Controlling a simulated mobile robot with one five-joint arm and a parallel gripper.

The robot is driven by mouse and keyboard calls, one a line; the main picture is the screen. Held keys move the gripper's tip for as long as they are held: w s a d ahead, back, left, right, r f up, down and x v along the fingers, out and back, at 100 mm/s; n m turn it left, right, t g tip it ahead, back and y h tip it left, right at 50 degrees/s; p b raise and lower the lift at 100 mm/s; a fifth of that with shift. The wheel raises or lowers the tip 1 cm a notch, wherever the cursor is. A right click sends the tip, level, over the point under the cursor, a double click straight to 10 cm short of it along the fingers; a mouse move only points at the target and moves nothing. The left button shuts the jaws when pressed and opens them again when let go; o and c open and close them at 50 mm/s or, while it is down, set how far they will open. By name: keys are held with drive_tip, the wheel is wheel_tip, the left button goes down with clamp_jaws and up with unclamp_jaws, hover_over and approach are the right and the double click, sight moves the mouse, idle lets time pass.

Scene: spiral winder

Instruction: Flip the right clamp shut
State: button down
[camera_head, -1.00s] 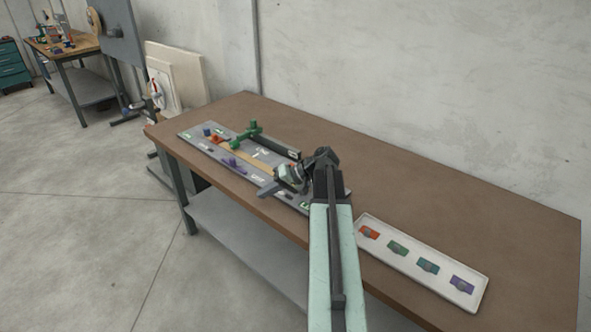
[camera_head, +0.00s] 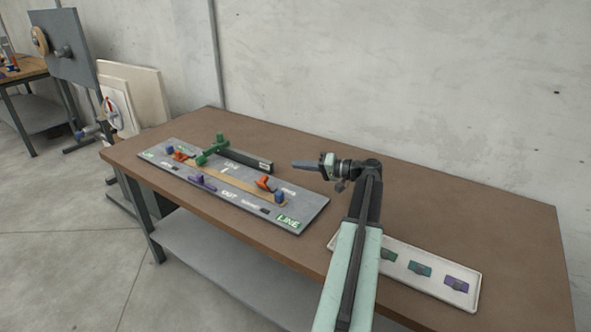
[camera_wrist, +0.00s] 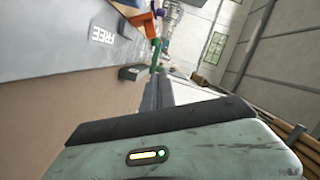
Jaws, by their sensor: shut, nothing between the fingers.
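The right clamp (camera_head: 266,183) is a small orange-red piece on the right part of the grey board (camera_head: 308,207), beside a blue knob (camera_head: 280,197). I cannot tell clearly whether its lever is up or down. My gripper (camera_head: 297,164) is shut and empty. It points left, behind and to the right of the right clamp and apart from it. In the wrist view, my narrow fingers (camera_wrist: 158,92) lie together, pointing away along the board. A similar orange clamp (camera_head: 180,156) sits at the board's far left.
A green fixture (camera_head: 211,152) with a dark bar (camera_head: 245,160) stands along the board's back side, its end near my fingertips. A tan strip (camera_head: 230,178) and a purple piece (camera_head: 203,183) lie on the board. A white tray (camera_head: 400,275) holds coloured pieces. The table behind is clear.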

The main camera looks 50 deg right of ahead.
sight(265, 182)
drive_tip(key=b+x, duration=0.1)
drive_tip(key=x, duration=0.6)
drive_tip(key=shift+w+a+f, duration=0.1)
drive_tip(key=shift+w+a, duration=0.05)
drive_tip(key=shift+w, duration=0.2)
drive_tip(key=a, duration=0.1)
drive_tip(key=a+f+b, duration=0.1)
drive_tip(key=shift+s+a+f, duration=0.3)
drive_tip(key=shift+s, duration=0.05)
drive_tip(key=shift+a+f+b, duration=0.15)
drive_tip(key=shift+a+b, duration=0.2)
drive_tip(key=shift+b, duration=0.05)
drive_tip(key=shift+a, duration=0.15)
